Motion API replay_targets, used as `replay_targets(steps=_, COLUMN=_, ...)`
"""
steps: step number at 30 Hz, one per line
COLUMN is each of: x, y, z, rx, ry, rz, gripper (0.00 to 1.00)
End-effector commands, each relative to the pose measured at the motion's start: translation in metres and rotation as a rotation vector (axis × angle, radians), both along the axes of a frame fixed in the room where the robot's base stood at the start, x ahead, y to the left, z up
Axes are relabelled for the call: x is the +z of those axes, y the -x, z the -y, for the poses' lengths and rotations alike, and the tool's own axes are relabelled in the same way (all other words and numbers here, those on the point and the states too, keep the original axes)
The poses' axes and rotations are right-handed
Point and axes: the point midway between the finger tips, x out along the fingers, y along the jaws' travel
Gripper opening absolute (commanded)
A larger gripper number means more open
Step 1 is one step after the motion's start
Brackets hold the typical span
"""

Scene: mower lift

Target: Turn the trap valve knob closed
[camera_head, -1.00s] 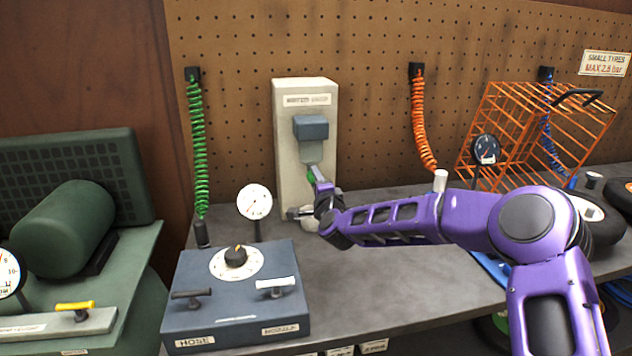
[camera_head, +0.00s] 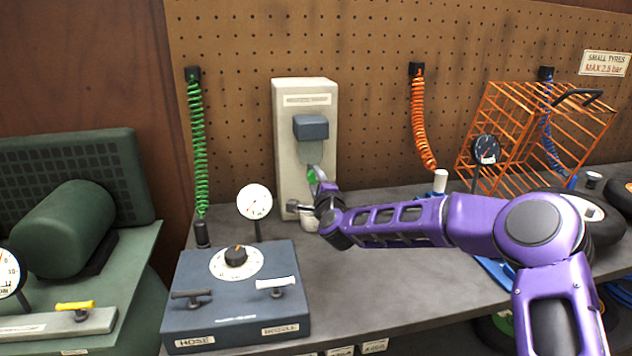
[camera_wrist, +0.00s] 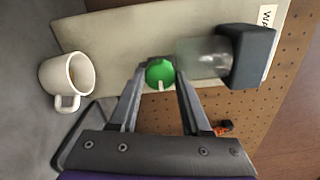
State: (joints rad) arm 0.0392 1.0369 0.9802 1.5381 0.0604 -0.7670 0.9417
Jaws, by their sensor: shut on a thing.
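The trap valve knob is a small round green knob (camera_wrist: 160,75) with a pale mark on its face. It sits below the clear bowl (camera_wrist: 204,58) of the dark-capped trap on a beige panel (camera_head: 290,150). My gripper (camera_wrist: 160,66) has a fingertip on each side of the knob and is shut on it. In the head view the green knob (camera_head: 311,174) shows just beside my gripper (camera_head: 317,178), partly covered by it.
A white mug (camera_wrist: 66,80) stands close to the panel, partly behind my wrist in the head view. A blue box (camera_head: 236,310) with a dial and two levers is at front left. A gauge (camera_head: 255,202) stands behind it. Bench space right of the box is clear.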

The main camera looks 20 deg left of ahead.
Motion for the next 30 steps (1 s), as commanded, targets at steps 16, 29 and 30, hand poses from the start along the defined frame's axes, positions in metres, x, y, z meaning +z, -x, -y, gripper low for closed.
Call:
replay_targets(steps=16, x=0.000, y=0.002, z=0.001, rx=0.000, ry=0.000, rz=0.000, gripper=0.77)
replay_targets(steps=29, x=0.000, y=0.056, z=0.035, rx=0.001, ry=0.003, rz=0.000, gripper=0.77)
replay_targets(steps=30, x=0.001, y=0.063, z=0.039, rx=0.000, ry=0.003, rz=0.001, gripper=0.77)
